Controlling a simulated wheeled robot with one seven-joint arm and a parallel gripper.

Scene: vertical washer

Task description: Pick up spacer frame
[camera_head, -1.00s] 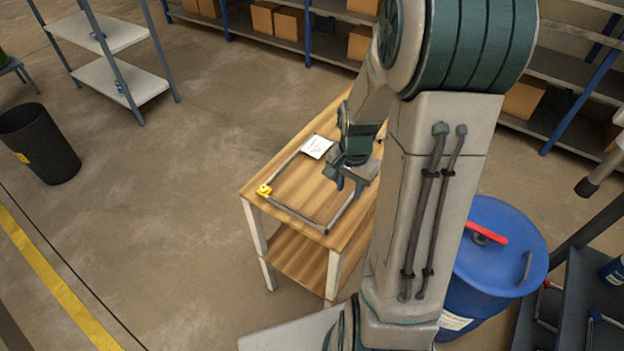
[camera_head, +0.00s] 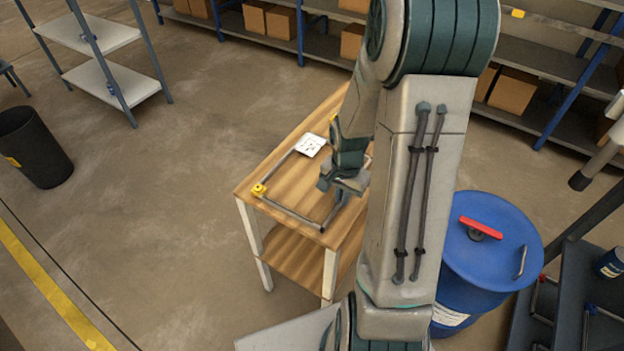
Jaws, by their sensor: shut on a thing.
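The spacer frame (camera_head: 290,214) is a thin grey rectangular frame on the wooden table (camera_head: 262,193). Its near side and left side show; much of its right side is hidden behind my gripper and arm. My gripper (camera_head: 334,196) is at the frame's right side, near the front right corner, with its fingers pointing down. It is shut on the frame's right bar, though the fingertips are small and partly hidden. I cannot tell whether the frame is clear of the tabletop.
A blue barrel (camera_head: 487,262) stands right of the table. A black bin (camera_head: 34,147) and a shelf rack (camera_head: 110,83) stand left. Floor between is clear.

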